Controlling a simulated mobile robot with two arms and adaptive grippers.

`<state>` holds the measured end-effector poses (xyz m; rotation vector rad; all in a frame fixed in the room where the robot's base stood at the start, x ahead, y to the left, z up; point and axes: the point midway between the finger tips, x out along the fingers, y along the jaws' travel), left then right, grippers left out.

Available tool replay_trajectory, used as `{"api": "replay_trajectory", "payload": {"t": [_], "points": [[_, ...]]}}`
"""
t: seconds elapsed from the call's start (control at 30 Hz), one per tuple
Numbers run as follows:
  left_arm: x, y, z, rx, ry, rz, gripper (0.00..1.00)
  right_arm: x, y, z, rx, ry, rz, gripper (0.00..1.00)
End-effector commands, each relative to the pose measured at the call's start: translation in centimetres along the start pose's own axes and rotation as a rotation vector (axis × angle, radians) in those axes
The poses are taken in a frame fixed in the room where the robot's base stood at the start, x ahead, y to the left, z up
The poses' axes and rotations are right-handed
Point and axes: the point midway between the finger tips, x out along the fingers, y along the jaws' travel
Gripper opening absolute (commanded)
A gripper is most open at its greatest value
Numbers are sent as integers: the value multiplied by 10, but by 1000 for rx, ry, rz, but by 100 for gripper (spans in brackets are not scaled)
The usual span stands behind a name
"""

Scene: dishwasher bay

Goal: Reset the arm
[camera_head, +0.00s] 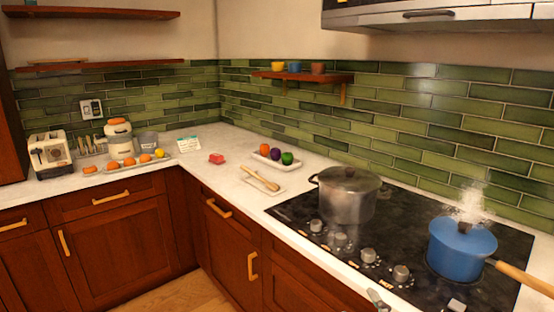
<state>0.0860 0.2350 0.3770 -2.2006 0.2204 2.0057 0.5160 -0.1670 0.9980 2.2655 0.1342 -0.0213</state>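A small grey metallic part (378,300) shows at the bottom edge, in front of the cooktop by the counter edge. It looks like the tip of my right gripper. Too little of it shows to tell whether it is open or shut, or whether it holds anything. My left gripper and both arms are out of view.
The black cooktop (300,213) bears a lidded grey pot (347,200) and a steaming blue pan (462,250), its wooden handle (525,278) pointing right. A wooden spoon (262,180), fruit and a toaster (50,153) sit on the white counter (215,190). The floor (175,297) is clear.

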Motion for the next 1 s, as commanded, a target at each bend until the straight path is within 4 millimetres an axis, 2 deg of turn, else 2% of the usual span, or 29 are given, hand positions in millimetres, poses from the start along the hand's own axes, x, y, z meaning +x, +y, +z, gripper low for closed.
{"api": "replay_trajectory", "payload": {"t": [0.03, 0.1, 0.23, 0.43, 0.73, 0.8, 1.0], "points": [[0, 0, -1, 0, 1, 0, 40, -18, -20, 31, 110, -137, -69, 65], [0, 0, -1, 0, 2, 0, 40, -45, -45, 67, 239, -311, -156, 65], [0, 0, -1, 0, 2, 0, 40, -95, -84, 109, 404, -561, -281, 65], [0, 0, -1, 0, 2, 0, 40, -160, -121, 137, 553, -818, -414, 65], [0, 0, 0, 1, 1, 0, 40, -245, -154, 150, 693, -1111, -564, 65], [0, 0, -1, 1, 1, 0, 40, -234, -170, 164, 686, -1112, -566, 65], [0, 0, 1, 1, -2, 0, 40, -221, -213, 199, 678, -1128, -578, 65]]}}
